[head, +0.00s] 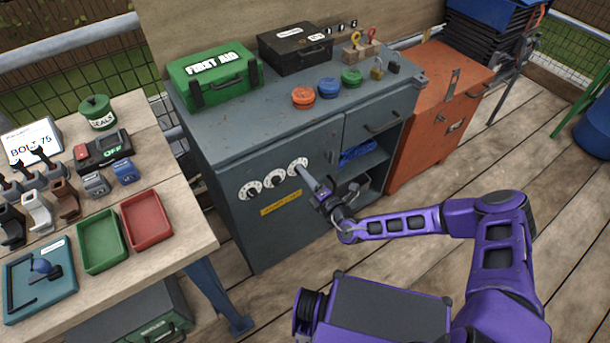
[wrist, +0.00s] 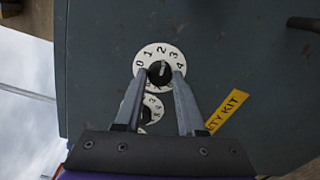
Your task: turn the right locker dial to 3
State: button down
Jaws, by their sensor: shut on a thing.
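Three white dials sit in a row on the grey locker (head: 270,235). The right dial (head: 297,165) has my gripper (head: 304,171) at its face. In the wrist view, a white dial (wrist: 146,56) with numbers 0 to 4 has a dark knob (wrist: 159,72) between the fingertips of my gripper (wrist: 164,78). The gripper is shut on this knob. The knob's white mark points up, about at the 2. A second dial (wrist: 153,103) shows below, partly hidden by the fingers. The left dial (head: 250,190) and middle dial (head: 275,178) stand apart from the gripper.
A yellow label (head: 281,203) is below the dials. A green first aid box (head: 222,82), a black case (head: 295,50) and coloured round tins stand on the locker top. A workbench (head: 180,225) with trays is at left. An orange cabinet (head: 435,120) is at right.

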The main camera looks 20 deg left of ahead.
jog(key=m, duration=0.4)
jog(key=shift+m+b, duration=0.3)
jog(key=shift+b, duration=0.05)
dwell(0.5)
jog(key=c, duration=0.5)
grip_release()
jog(key=shift+d, duration=0.1)
jog(key=p+v, duration=0.1)
jog(key=v, duration=1.6)
jog(key=shift+d, duration=0.2)
